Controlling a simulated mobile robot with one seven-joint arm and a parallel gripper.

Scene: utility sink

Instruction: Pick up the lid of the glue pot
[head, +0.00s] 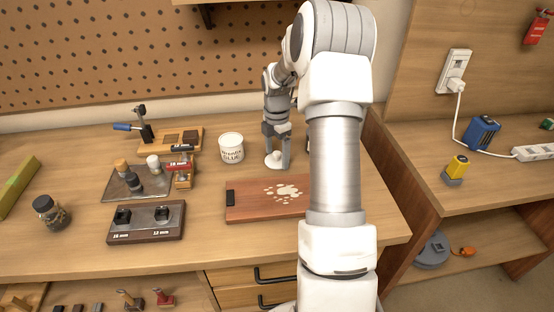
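My arm comes in from the front right and covers part of the bench behind and beside the gripper.
A reddish wooden board (250,204) with pale spots lies in front of the gripper, partly behind my arm. Left are a dark block marked in mm (146,235), a tray (115,184) with small knobs, a clamp (145,130) and a jar (48,212). Bench between pot and board is clear.

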